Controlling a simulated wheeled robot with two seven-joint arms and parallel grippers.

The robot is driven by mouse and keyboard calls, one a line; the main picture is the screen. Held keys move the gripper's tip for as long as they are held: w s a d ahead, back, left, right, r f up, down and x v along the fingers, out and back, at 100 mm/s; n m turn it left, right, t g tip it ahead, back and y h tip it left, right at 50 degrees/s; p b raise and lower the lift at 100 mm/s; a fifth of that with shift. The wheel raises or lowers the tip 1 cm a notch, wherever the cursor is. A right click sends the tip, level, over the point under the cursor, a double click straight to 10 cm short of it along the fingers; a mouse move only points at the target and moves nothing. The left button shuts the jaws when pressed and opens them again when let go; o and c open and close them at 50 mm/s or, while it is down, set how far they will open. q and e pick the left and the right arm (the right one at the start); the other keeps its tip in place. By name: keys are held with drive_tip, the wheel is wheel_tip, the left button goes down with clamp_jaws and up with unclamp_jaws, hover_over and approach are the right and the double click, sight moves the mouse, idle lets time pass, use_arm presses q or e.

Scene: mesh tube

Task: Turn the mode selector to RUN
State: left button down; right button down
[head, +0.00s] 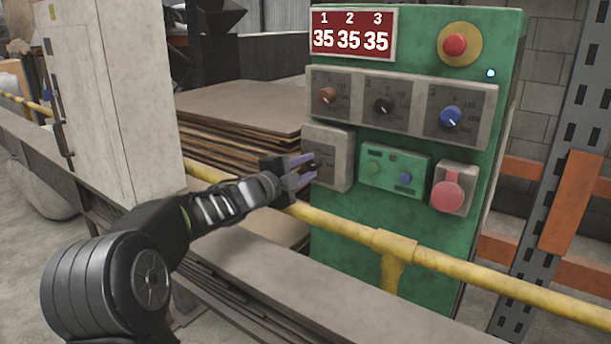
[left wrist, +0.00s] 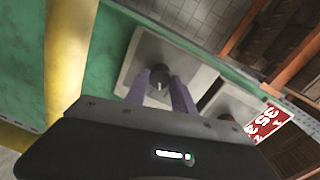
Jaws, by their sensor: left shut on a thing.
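The mode selector (head: 316,165) is a small black knob on a grey plate (head: 340,150), low on the left of the green control cabinet. My left gripper (head: 304,169) reaches it from the left, with its purple fingers at the knob and partly hiding it. In the left wrist view the dark knob (left wrist: 159,75) with a short white pointer mark sits between the two purple fingers (left wrist: 160,92), which are shut on it. The selector's position labels are too small or hidden to read. My right gripper is not in view.
Three dials, brown (head: 327,96), black (head: 382,105) and blue (head: 451,117), sit above under a red display (head: 351,36) reading 35 35 35. A red stop button (head: 455,45) and pink-red button (head: 447,195) are at right. A yellow rail (head: 440,260) crosses in front.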

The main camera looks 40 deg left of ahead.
use_arm(q)
drive_tip(key=m, duration=0.1)
drive_tip(key=m+b, duration=0.1)
drive_tip(key=shift+f+m+b, duration=0.2)
drive_tip(key=shift+m+b, duration=0.75)
drive_tip(key=shift+m, duration=0.45)
drive_tip(key=shift+r, duration=0.1)
drive_tip(key=c, duration=1.1)
unclamp_jaws()
drive_tip(key=shift+o, duration=0.2)
drive_tip(key=shift+s+r, duration=0.1)
